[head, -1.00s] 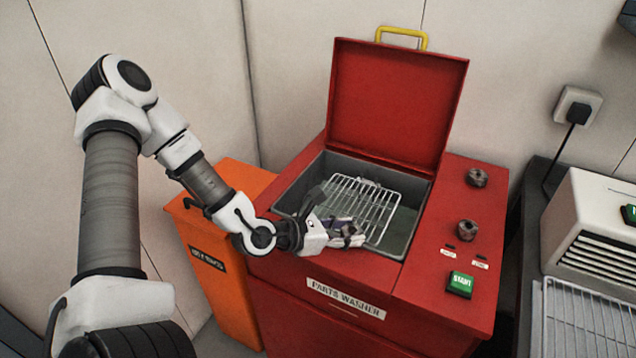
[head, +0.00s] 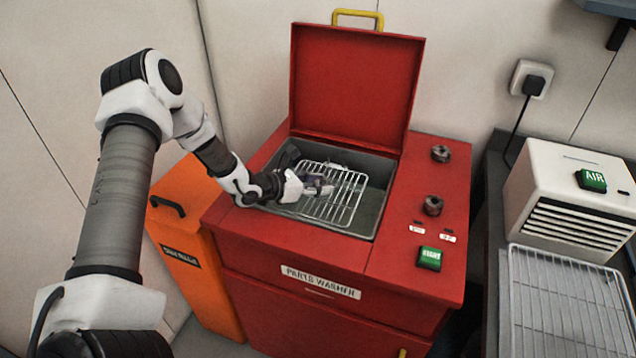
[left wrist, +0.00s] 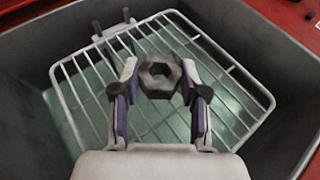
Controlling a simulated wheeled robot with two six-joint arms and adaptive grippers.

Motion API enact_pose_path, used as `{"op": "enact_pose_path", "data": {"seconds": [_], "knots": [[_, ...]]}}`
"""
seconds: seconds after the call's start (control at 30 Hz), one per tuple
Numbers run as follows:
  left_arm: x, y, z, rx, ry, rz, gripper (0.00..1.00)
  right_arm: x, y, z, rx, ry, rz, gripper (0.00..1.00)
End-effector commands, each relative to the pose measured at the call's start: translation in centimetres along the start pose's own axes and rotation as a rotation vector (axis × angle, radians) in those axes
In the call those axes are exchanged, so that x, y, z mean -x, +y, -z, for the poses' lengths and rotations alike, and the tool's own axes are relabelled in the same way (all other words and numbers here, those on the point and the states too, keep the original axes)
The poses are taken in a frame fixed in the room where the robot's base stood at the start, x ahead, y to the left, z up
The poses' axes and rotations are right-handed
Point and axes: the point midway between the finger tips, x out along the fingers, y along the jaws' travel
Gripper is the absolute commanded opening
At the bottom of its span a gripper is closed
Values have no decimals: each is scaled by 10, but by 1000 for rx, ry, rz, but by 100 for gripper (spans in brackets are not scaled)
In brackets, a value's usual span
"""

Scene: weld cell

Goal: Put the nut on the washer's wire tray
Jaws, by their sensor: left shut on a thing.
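The dark hex nut (left wrist: 160,91) is between the fingertips of my left gripper (left wrist: 160,84) in the left wrist view, its hole facing the camera. My left gripper also shows in the head view (head: 319,187), shut on the nut, over the wire tray inside the open washer. The wire tray (head: 345,208) is a pale rack, tilted in the grey basin; it fills much of the left wrist view (left wrist: 235,95). I cannot tell whether the nut touches the wires. My right gripper is not in view.
The red parts washer (head: 390,262) has its lid (head: 355,85) raised behind the basin. Two dark knob-like pieces (head: 440,153) and a green start button (head: 430,258) are on its right. An orange bin (head: 190,255) stands left; a white air unit (head: 560,200) and another rack (head: 565,305) are right.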

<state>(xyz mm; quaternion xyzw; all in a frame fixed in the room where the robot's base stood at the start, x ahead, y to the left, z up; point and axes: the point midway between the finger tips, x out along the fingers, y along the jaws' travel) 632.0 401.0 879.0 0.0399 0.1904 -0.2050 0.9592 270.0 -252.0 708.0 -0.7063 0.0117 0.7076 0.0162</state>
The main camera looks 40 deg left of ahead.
Motion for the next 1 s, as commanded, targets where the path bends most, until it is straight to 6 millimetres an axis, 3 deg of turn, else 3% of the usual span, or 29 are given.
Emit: {"op": "enact_pose_path", "data": {"seconds": [0.23, 0.27, 0.3, 0.7, 0.87, 1.0], "knots": [[-2, 0, 4, 0, -1, -1, 1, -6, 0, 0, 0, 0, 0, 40], [-1, 0, 3, 0, 0, -1, 54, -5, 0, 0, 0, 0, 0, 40], [-1, 0, 3, 0, 0, -1, 68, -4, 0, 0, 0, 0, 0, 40], [2, 0, -4, 0, 0, -1, 69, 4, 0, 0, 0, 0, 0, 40], [29, 2, -2, 8, -6, -6, 69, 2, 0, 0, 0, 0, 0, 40], [61, 1, -4, 10, -8, -5, 69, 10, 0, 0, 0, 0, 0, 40]]}}
